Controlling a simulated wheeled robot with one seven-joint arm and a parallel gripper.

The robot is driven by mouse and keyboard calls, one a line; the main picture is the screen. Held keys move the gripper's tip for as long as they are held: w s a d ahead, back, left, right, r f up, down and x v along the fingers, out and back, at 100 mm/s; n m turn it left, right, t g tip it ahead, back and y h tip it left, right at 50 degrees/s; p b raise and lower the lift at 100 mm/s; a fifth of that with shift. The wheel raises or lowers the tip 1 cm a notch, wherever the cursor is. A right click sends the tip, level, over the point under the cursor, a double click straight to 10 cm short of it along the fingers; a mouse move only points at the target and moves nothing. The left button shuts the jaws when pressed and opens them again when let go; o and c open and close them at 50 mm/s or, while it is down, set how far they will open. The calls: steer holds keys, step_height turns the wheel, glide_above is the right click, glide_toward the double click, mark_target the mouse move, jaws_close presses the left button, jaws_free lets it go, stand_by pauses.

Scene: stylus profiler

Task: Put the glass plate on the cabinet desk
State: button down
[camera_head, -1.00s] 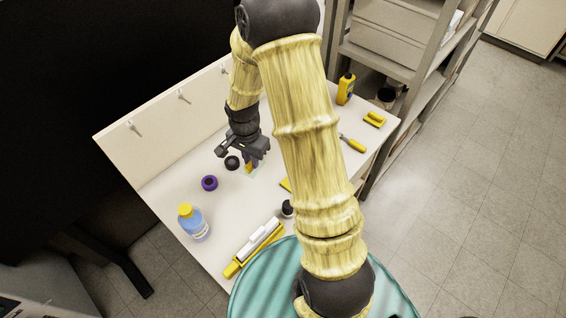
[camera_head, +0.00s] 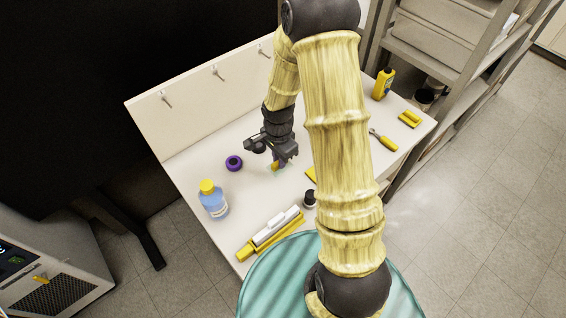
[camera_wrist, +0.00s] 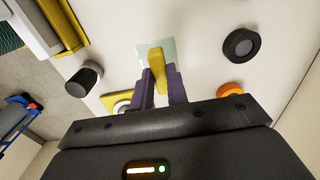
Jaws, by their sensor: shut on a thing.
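The glass plate (camera_wrist: 171,46) is a thin, pale green, see-through square with a yellow grip (camera_wrist: 157,72) on it. My gripper (camera_wrist: 160,88) is shut on this yellow grip, with a purple finger on each side. In the head view my gripper (camera_head: 277,160) points down over the white table, and the glass plate (camera_head: 279,170) shows faintly below it. I cannot tell whether the plate touches the table. A grey cabinet (camera_head: 52,278) with a dark grille and a small screen is at the lower left; I cannot tell whether it is the cabinet desk.
Shelves (camera_head: 440,60) stand at the right.

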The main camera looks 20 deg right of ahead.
steer(key=shift+f, duration=0.25)
steer(key=shift+w+f, duration=0.1)
steer(key=shift+f, duration=2)
steer(key=shift+f, duration=0.15)
steer(key=c, duration=1.4)
jaws_free()
step_height(320, 180, up, 12)
steer(key=shift+r, duration=0.2)
